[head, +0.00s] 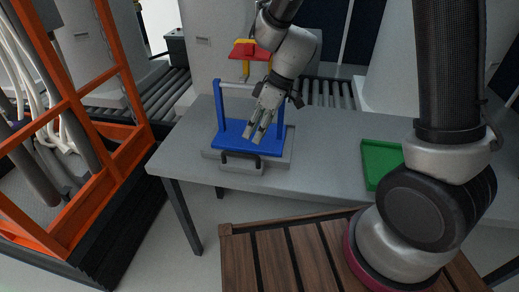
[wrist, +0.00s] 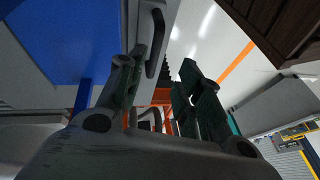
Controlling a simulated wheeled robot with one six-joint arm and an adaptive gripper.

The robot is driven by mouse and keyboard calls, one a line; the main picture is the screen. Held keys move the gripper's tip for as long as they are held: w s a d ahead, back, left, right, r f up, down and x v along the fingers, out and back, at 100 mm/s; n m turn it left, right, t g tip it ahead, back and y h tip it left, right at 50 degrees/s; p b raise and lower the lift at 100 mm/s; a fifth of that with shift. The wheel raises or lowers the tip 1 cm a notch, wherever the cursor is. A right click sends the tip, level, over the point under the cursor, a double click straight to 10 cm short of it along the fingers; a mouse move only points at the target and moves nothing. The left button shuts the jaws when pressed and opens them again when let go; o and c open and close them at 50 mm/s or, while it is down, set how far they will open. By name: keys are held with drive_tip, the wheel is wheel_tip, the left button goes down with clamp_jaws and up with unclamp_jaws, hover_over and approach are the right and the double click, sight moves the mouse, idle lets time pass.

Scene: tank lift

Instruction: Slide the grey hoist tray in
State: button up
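The grey hoist tray (head: 278,157) sits at the table's front edge, its front part reaching forward at that edge. A black handle (head: 240,159) is on its front; in the wrist view the handle (wrist: 157,44) shows ahead of and between the finger lines, near the left finger. A blue frame (head: 224,132) with a flat blue base and a pale top bar stands on the tray. My gripper (head: 254,137) is above the blue base, behind the handle in the head view, pointing down. In the wrist view my gripper (wrist: 163,62) has its fingers apart with nothing held.
The table (head: 325,160) has bare room right of the tray, up to a green tray (head: 380,160). A red and yellow part (head: 247,50) stands behind the blue frame. An orange-framed rack (head: 70,130) is at left. A wooden slatted surface (head: 285,255) is in front.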

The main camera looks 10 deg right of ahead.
drive_tip(key=shift+n, duration=0.5)
drive_tip(key=x, duration=0.8)
drive_tip(key=shift+w, duration=0.4)
clamp_jaws()
